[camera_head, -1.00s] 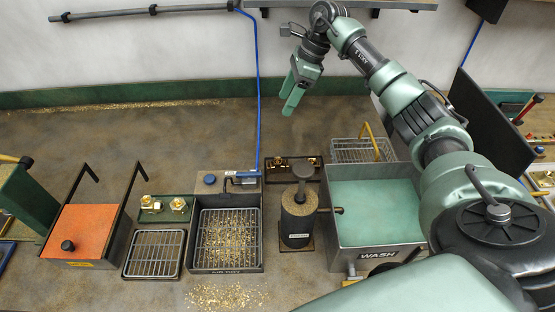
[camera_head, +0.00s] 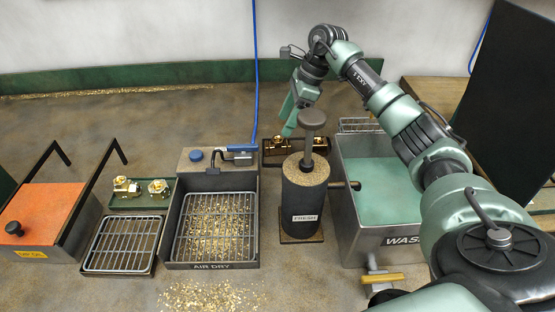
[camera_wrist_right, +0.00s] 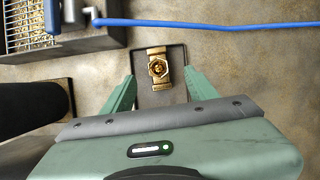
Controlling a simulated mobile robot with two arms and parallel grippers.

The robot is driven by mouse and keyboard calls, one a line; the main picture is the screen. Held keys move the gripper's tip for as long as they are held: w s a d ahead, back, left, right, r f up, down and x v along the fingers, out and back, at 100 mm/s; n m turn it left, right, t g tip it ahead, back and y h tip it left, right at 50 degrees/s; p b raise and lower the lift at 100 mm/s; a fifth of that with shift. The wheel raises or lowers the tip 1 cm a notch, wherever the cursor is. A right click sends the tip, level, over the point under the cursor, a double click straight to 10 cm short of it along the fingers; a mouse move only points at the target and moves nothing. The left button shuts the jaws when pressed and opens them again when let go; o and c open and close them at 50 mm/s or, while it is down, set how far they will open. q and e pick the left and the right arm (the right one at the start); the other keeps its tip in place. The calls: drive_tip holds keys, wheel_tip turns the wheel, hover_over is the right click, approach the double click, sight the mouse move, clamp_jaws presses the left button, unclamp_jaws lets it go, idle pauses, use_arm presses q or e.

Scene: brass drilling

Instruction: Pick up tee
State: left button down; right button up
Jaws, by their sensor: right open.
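A brass fitting that looks like the tee (camera_wrist_right: 158,68) lies in a small dark tray (camera_wrist_right: 143,99) in the right wrist view. It has a hex part in its middle and its long side runs up and down the picture. My right gripper (camera_wrist_right: 160,84) is open, with one finger on either side of the fitting in that view and nothing held. In the head view my right gripper (camera_head: 289,128) is over the dark tray's (camera_head: 268,160) area, behind the black canister. Brass parts (camera_head: 279,148) show in that tray, partly hidden. My left gripper is not in view.
The black FRESH canister (camera_head: 304,195) with its upright handle stands in front of the dark tray. The wash basin (camera_head: 385,195) is to the right, the air-dry rack (camera_head: 212,225) to the left. A green tray (camera_head: 138,205) holds two brass fittings. A blue hose (camera_wrist_right: 220,22) crosses behind.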

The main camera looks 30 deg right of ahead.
sight(278, 139)
drive_tip(key=shift+x, duration=0.85)
drive_tip(key=p+x, duration=0.2)
drive_tip(key=x, duration=0.3)
drive_tip(key=shift+s+a+f, duration=0.1)
drive_tip(key=shift+s+f, duration=0.05)
drive_tip(key=shift+f, duration=0.1)
drive_tip(key=shift+a+f+p, duration=0.1)
drive_tip(key=shift+f+p, duration=0.2)
drive_tip(key=shift+f, duration=0.1)
clamp_jaws()
drive_tip(key=shift+r, duration=0.15)
